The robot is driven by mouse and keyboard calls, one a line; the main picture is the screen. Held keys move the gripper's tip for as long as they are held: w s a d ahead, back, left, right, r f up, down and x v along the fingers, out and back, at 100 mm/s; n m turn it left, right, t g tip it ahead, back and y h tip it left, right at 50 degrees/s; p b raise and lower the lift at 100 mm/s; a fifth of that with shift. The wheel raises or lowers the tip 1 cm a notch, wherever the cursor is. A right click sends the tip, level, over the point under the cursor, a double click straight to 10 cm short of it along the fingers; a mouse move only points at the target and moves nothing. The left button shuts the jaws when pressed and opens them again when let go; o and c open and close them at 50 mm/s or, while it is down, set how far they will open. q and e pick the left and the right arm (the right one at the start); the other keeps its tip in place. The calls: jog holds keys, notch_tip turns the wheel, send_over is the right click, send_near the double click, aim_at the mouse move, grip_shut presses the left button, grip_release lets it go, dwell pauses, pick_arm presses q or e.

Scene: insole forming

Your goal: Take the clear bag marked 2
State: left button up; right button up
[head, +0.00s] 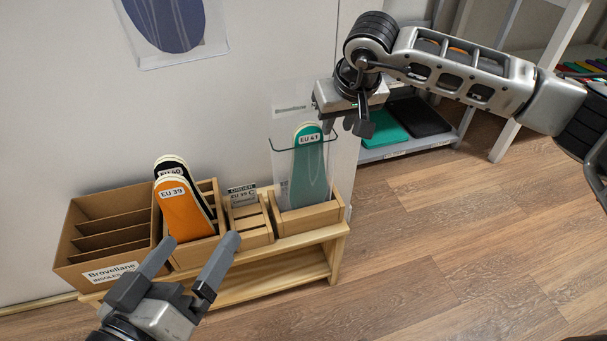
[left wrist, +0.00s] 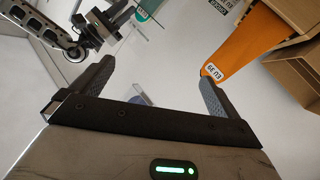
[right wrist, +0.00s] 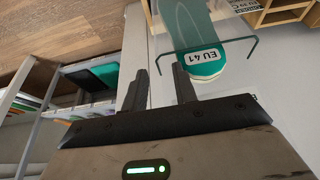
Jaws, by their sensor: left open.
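A clear bag or sleeve (head: 282,160) stands in the right-hand wooden box around a teal insole (head: 309,170) labelled EU 41. The teal insole also shows in the right wrist view (right wrist: 204,62). My right gripper (head: 346,126) is beside the top right of the bag, its fingers partly apart and nothing visible between them. My left gripper (head: 202,240) is open and empty, in front of the orange insole (head: 183,213) labelled EU 39.
A wooden bench (head: 300,268) carries the boxes. A cardboard organiser (head: 105,210) stands at left, and a small slatted wooden holder (head: 250,222) with an order card (head: 242,196) sits mid-bench. A white shelf (head: 400,148) stands behind at right. The wooden floor (head: 450,240) is clear.

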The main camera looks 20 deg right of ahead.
jog(key=x, duration=0.3)
jog(key=shift+d+f+b, duration=0.1)
jog(key=shift+f+b, duration=0.05)
jog(key=shift+b, duration=0.25)
grip_shut()
pick_arm(q)
jog(key=shift+w+r+t+h, duration=0.15)
jog(key=shift+w+r+t, duration=0.1)
jog(key=shift+r, duration=0.25)
jog(key=shift+w+r+t+h, duration=0.15)
jog(key=shift+r+t, duration=0.1)
jog(key=shift+r, duration=0.2)
jog(key=shift+f, duration=0.1)
